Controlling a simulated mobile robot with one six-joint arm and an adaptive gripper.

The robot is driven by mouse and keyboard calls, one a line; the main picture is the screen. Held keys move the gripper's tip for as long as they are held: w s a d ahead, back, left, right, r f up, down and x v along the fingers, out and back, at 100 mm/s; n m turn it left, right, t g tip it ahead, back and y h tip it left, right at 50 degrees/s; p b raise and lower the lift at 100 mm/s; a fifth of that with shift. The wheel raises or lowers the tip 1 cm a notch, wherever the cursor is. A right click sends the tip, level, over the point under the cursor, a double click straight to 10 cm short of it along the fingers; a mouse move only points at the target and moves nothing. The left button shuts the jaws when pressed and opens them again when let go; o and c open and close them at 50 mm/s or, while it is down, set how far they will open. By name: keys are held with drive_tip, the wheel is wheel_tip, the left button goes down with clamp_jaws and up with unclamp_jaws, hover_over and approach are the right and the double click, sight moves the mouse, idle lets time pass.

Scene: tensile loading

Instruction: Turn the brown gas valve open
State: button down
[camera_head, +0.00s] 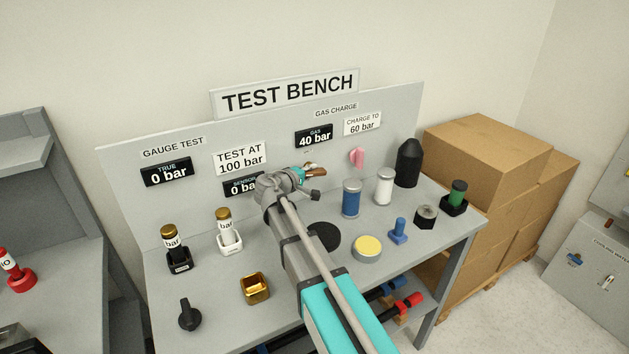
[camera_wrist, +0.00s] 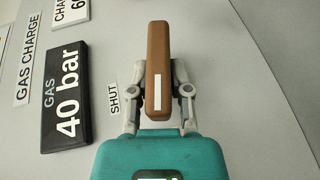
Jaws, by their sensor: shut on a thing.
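The brown gas valve (camera_wrist: 158,55) is a long bar-shaped handle with a white stripe, on the grey panel of the test bench. In the wrist view my gripper (camera_wrist: 158,88) has a finger on each side of the handle and is shut on it. A small "SHUT" label (camera_wrist: 114,102) is beside the handle. The gas display (camera_wrist: 66,97) reads 40 bar. In the head view the valve (camera_head: 317,167) shows only in part beyond my gripper (camera_head: 306,172), below the gas display (camera_head: 314,136).
A pink knob (camera_head: 357,157) is on the panel to the right. A blue cylinder (camera_head: 351,198), a white cylinder (camera_head: 384,186) and a black bottle-shaped object (camera_head: 408,163) stand on the bench close to my arm's right. A "CHARGE TO 60 bar" sign (camera_head: 362,124) is above.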

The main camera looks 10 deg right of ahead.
drive_tip(key=shift+f+n+t+h+b, duration=0.35)
drive_tip(key=shift+h+b, duration=0.35)
drive_tip(key=shift+b, duration=0.4)
drive_tip(key=shift+r+b, duration=0.2)
drive_tip(key=shift+b, duration=0.15)
drive_tip(key=shift+r+t+h, duration=0.1)
drive_tip(key=shift+t+h, duration=0.15)
drive_tip(key=shift+h, duration=0.05)
drive_tip(key=c, duration=0.6)
unclamp_jaws()
drive_tip(key=shift+o, duration=0.2)
drive_tip(key=v, duration=0.7)
drive_tip(key=shift+s+a, duration=0.15)
drive_tip(key=shift+s, duration=0.05)
drive_tip(key=shift+r, duration=0.1)
